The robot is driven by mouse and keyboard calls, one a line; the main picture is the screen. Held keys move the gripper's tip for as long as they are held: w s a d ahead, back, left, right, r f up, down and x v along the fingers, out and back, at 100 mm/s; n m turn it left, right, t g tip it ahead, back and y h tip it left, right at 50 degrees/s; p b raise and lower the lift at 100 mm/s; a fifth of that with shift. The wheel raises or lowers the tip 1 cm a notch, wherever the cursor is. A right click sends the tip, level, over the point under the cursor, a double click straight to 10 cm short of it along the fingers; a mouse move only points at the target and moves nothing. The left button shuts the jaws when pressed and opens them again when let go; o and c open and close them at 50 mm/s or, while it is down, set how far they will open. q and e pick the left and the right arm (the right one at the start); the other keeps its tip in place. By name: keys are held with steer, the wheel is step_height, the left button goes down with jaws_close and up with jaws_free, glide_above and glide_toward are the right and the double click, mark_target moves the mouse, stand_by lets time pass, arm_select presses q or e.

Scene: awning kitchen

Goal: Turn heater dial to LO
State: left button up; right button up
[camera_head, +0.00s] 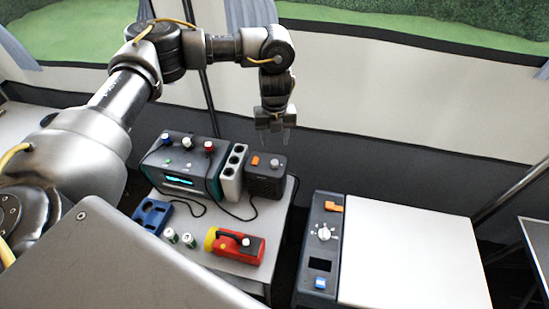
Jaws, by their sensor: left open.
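A small dark box (266,187) with a front grille stands at the back right of the small table. Its top carries an orange switch (255,160) and a pale round dial (275,162); it looks like the heater, but its labels are too small to read. My left gripper (278,141) hangs pointing down just above and behind this box, open and empty, apart from the dial as far as I can tell. The dial's setting cannot be read. My right gripper is not in view.
A power unit (180,181) with several knobs and a grey socket block (232,172) stand left of the box. A red-yellow flashlight (235,246), small cans and a blue tray (152,216) lie in front. A white-topped unit (410,255) with another dial (324,232) stands right.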

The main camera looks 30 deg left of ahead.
mark_target(275, 162)
arm_select(q)
step_height(275, 162, down, 9)
steer(key=shift+r, duration=0.1)
steer(key=shift+f, duration=0.6)
steer(key=c, duration=1)
